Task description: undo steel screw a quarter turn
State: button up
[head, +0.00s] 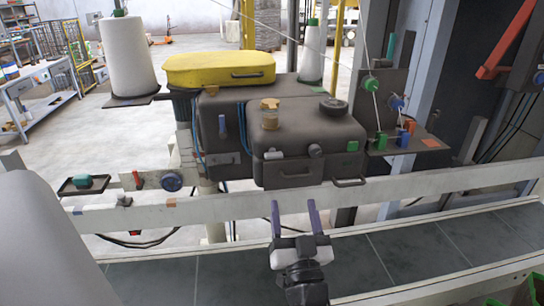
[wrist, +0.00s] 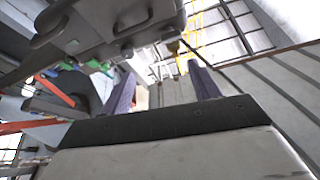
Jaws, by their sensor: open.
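A small round grey-silver knob (head: 315,151), which may be the steel screw, sits on the front face of the dark sewing head (head: 300,128). Its slot or turn angle is too small to make out. My gripper (head: 294,204) is open and empty, with two purple fingers pointing up. It is in front of and below the head, apart from it, near the pale rail. In the wrist view the open fingers (wrist: 162,72) have nothing between them. The dark machine body (wrist: 105,30) is at the upper left there, with small round parts on it; I cannot tell which is the screw.
A pale horizontal rail (head: 400,187) runs between my gripper and the machine. A handle (head: 349,182) juts from the head's lower right. The grey conveyor belt (head: 420,240) is clear.

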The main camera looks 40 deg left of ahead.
jog(key=s+n, duration=0.2)
jog(key=b, duration=0.3)
send_near(273, 154)
jog(key=shift+g, duration=0.4)
jog(key=x, duration=0.8)
jog(key=shift+w+d+r, duration=0.1)
jog(key=shift+w+r, duration=0.05)
jog(key=shift+w, duration=0.1)
jog(key=c, duration=1)
